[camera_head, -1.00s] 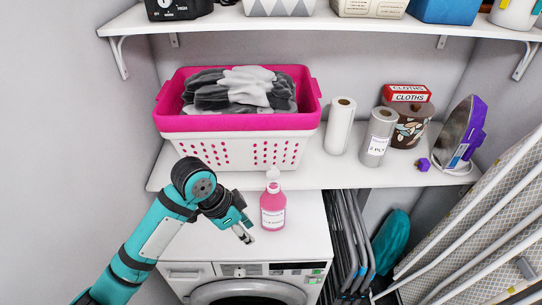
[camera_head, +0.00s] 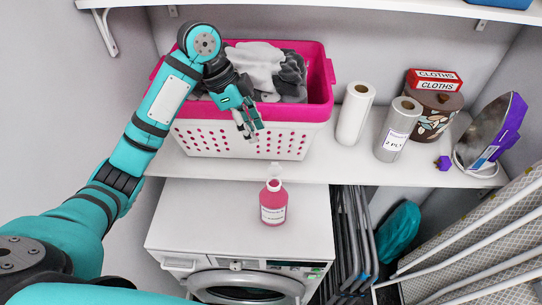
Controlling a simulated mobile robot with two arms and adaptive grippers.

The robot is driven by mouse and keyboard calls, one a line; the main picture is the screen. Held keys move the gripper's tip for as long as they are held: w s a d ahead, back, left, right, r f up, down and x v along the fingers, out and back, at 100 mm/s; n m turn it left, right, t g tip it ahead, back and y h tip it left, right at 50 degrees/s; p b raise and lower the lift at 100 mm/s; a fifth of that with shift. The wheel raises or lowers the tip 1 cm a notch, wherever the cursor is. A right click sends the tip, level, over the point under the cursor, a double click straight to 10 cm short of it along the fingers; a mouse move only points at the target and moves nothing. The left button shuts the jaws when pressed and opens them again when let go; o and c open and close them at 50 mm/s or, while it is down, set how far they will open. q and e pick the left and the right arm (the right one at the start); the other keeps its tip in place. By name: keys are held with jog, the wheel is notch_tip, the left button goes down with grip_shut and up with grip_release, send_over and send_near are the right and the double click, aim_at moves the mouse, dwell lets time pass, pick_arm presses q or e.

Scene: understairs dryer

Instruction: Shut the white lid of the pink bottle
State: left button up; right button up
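The pink bottle (camera_head: 273,206) stands upright on top of the white dryer, below the shelf's front edge. Its white lid (camera_head: 275,170) stands up above the neck and appears open. The lid is small and pale against the white shelf. My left gripper (camera_head: 248,137) hangs pointing down in front of the laundry basket, above and slightly left of the bottle. It is apart from the bottle and lid and holds nothing visible. Its fingers are too small to tell whether they are open or shut. My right gripper is not in view.
The pink-and-white basket (camera_head: 296,141) of laundry stands on the shelf (camera_head: 345,172) behind the bottle. Paper rolls (camera_head: 355,113), a cloths box (camera_head: 434,80) and a purple iron (camera_head: 492,132) stand to its right. The dryer top (camera_head: 205,215) is clear around the bottle. Folded chairs (camera_head: 352,240) lean at right.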

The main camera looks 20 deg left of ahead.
pick_arm(q)
send_near(275, 163)
jog(key=x, duration=0.6)
jog(key=shift+w, duration=0.15)
jog(key=shift+x, duration=0.8)
jog(key=shift+f, duration=0.3)
grip_shut()
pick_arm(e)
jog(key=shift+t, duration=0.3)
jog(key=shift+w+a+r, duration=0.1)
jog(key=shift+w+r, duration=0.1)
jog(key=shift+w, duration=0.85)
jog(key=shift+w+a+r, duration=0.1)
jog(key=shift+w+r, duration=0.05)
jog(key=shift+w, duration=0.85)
